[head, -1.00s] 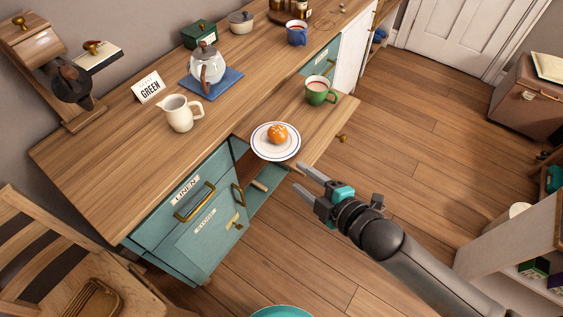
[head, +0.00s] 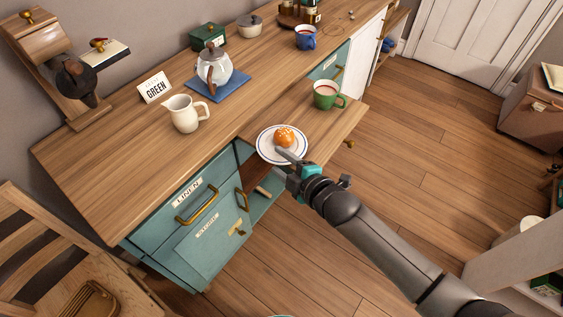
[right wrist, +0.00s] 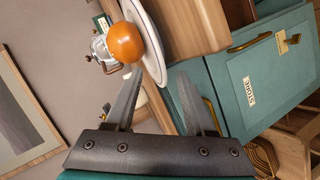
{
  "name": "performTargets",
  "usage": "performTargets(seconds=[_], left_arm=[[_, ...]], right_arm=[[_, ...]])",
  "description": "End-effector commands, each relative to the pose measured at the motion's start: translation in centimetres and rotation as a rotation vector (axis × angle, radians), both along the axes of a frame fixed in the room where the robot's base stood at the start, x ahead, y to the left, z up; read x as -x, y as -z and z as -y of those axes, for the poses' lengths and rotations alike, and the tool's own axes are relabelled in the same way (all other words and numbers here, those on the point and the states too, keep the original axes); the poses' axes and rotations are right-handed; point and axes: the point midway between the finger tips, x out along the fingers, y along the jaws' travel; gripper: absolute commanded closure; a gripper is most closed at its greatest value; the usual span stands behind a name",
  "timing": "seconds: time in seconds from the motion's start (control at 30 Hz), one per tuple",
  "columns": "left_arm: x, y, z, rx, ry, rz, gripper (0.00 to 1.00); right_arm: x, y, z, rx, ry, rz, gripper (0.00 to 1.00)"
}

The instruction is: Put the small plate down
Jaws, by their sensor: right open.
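My left gripper is not in view.
A green mug (head: 326,95) stands on the board beyond the plate. A cream jug (head: 184,113) and a glass teapot (head: 213,70) on a blue mat stand on the desk. Teal drawers (head: 195,240) are below. A wooden chair (head: 60,260) stands at lower left.

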Motion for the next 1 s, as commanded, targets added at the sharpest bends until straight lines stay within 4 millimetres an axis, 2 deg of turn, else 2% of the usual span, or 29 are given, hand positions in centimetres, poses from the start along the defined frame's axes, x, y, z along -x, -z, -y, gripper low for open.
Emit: performTargets(seconds=[0.1, 0.57, 1.0], left_arm=[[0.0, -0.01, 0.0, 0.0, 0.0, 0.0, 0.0], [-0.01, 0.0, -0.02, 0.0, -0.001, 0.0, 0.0], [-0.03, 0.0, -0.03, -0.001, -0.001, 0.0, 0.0]], right_arm=[[0.02, -0.01, -0.01, 0.0, 0.0, 0.0, 0.48], [0.04, 0.0, 0.02, -0.001, 0.0, -0.001, 0.99], [0.09, 0.14, 0.06, 0.001, 0.001, -0.005, 1.0]])
